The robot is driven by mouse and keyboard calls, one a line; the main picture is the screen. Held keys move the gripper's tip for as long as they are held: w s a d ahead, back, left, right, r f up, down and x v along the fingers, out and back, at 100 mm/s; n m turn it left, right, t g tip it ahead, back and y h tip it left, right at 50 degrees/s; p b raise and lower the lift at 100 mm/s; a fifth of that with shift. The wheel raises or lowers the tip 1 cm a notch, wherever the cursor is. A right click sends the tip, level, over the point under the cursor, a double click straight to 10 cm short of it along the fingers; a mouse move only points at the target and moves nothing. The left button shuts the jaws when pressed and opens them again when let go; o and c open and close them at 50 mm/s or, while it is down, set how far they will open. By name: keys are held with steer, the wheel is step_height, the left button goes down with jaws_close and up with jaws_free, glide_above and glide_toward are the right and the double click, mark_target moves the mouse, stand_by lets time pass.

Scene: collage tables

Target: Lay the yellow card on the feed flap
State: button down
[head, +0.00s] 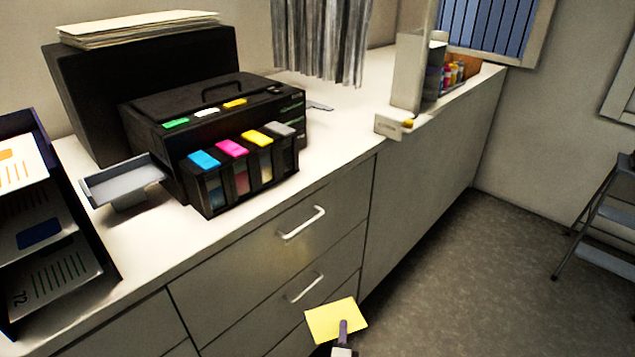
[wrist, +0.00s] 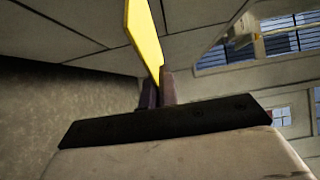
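The yellow card (head: 335,316) is at the lower middle of the head view, in front of the drawers and below the counter top. My gripper (head: 343,328) is shut on one edge of it. In the wrist view, the card (wrist: 144,38) stands edge-on between the two dark fingers (wrist: 157,90). A shallow grey tray-like flap (head: 122,184), which looks like the feed flap, sticks out at the left of the black printer (head: 205,105). Its upper face looks empty. My gripper is well apart from it, lower and to the right.
Ink tanks with coloured caps (head: 240,165) stand at the printer's front. A dark rack with sheets (head: 40,235) stands left of the flap. Drawer handles (head: 303,223) stick out from the cabinet front. A step stool (head: 605,215) stands at the right; floor between is clear.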

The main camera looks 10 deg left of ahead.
step_height(320, 180, up, 4)
steer(key=shift+f+p, duration=0.2)
steer(key=shift+p, duration=1)
steer(key=shift+a+f+b, duration=0.1)
steer(key=shift+f+b, duration=0.45)
